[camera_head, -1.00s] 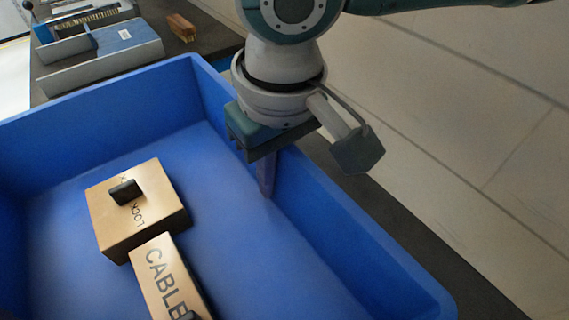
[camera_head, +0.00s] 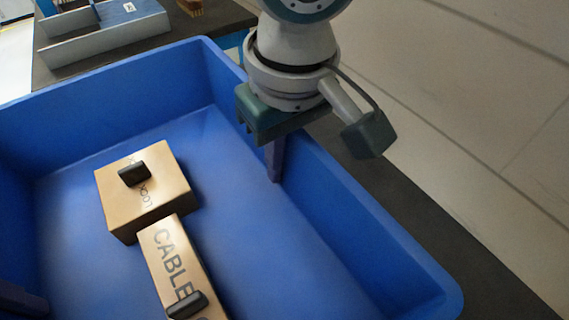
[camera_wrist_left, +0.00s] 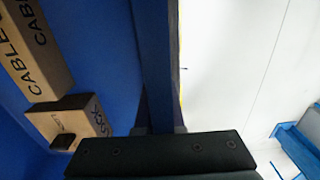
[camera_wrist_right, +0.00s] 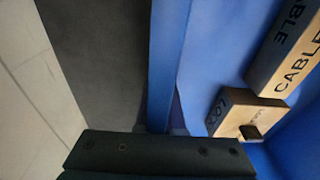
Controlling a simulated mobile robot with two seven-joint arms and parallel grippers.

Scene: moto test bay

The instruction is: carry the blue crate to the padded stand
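The blue crate (camera_head: 262,237) fills the lower part of the head view. It holds a tan box marked LOCK (camera_head: 160,205) and a tan box marked CABLE (camera_head: 165,255), each with a dark knob. My right gripper (camera_head: 275,160) is shut on the crate's right wall; the right wrist view shows the wall (camera_wrist_right: 168,60) between its fingers. My left gripper (camera_wrist_left: 160,130) is shut on the opposite wall (camera_wrist_left: 155,60) in the left wrist view. In the head view only a dark piece of it shows at the lower left edge. I cannot make out the padded stand.
A dark table (camera_head: 215,18) with a grey divided tray (camera_head: 105,38) stands beyond the crate's far wall. A dark strip (camera_head: 440,235) and pale tiled floor (camera_head: 480,110) lie to the right. A blue object (camera_wrist_left: 298,145) is at the left wrist view's right edge.

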